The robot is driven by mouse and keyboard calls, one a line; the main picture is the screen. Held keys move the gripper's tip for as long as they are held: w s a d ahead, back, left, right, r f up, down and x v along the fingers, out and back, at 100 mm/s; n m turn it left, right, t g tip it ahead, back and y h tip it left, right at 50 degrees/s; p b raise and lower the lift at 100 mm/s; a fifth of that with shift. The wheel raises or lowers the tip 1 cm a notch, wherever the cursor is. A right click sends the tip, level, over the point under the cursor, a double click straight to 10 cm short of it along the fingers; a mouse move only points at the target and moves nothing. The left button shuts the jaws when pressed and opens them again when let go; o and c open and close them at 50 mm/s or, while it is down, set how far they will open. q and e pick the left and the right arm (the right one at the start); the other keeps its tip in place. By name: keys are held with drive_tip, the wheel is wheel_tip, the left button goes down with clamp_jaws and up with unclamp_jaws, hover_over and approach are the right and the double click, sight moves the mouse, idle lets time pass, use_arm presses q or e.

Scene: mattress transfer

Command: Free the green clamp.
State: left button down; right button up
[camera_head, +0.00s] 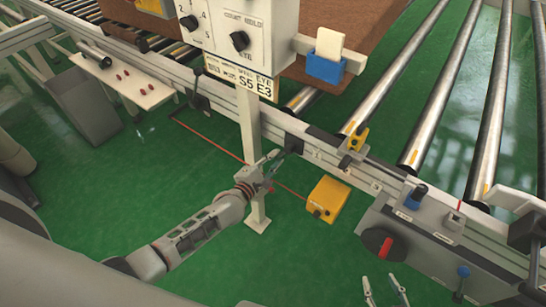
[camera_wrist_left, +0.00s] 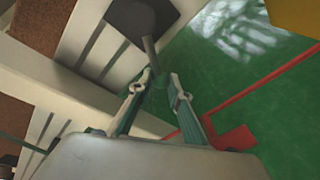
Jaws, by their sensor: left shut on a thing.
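The clamp (camera_head: 291,143) on the side rail, just right of the sign post, looks dark grey-green. My left gripper (camera_head: 271,158) reaches it from the lower left. In the left wrist view, a grey lever (camera_wrist_left: 149,48) comes down from a dark block (camera_wrist_left: 143,18) on the rail. The fingertips of my left gripper (camera_wrist_left: 158,84) are at the lever's lower end, shut on it; the grip itself is partly hidden. My right gripper (camera_head: 386,291) shows at the bottom edge of the head view, its two fingers apart and empty.
A yellow box (camera_head: 328,198) stands right of the post (camera_head: 249,160). A yellow clamp (camera_head: 355,139) and a blue-topped part (camera_head: 415,196) sit further right on the rail. A red line crosses the green floor.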

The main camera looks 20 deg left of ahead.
use_arm(q)
drive_tip(key=shift+s+d+f, duration=0.1)
drive_tip(key=shift+d+f, duration=0.05)
use_arm(e)
drive_tip(key=shift+s+a+f, duration=0.1)
drive_tip(key=shift+s, duration=0.05)
use_arm(q)
drive_tip(key=c, duration=1.8)
unclamp_jaws()
drive_tip(key=shift+c, duration=0.2)
use_arm(e)
drive_tip(key=shift+s+f, duration=0.15)
drive_tip(key=shift+s, duration=0.2)
